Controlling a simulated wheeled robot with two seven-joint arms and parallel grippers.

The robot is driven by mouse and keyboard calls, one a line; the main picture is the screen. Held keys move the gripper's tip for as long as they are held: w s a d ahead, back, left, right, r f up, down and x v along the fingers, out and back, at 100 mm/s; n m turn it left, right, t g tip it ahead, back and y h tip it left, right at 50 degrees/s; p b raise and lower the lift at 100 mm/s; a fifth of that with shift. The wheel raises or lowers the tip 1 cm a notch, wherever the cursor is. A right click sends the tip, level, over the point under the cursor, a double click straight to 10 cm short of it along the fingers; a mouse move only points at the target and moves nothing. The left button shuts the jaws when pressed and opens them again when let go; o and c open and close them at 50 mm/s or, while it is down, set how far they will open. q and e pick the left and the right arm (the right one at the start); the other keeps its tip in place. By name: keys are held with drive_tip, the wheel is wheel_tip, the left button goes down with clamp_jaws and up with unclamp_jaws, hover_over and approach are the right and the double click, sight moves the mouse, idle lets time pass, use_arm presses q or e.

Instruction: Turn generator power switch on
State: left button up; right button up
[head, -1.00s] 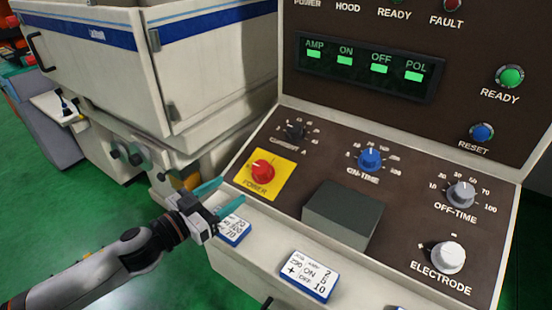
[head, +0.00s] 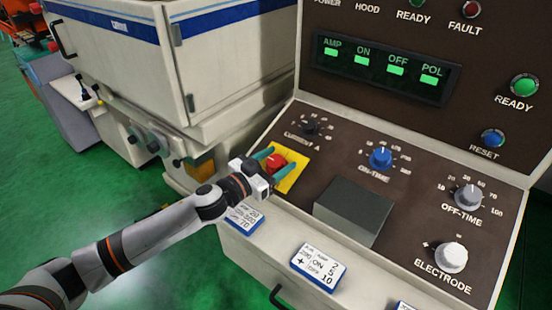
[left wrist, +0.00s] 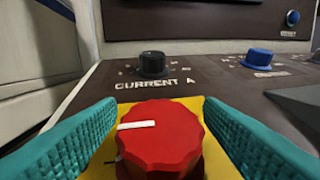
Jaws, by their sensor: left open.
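The red power knob (head: 275,162) sits on a yellow plate (head: 291,180) at the left of the sloped brown panel. My left gripper (head: 273,163) is open, with one teal finger on each side of the knob. In the left wrist view the red knob (left wrist: 158,140) fills the lower middle, its white mark pointing left. Teal fingers stand left and right of it, and I cannot tell whether they touch it. My right gripper is not in view.
The black current knob (head: 311,126) and blue on-time knob (head: 381,157) are close by. A dark raised box (head: 354,207) stands right of the yellow plate. Small cards (head: 318,268) lie on the front ledge. A white machine cabinet (head: 240,60) stands behind left.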

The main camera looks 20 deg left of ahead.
use_arm(q)
drive_tip(key=c, duration=1)
drive_tip(key=shift+o, duration=0.2)
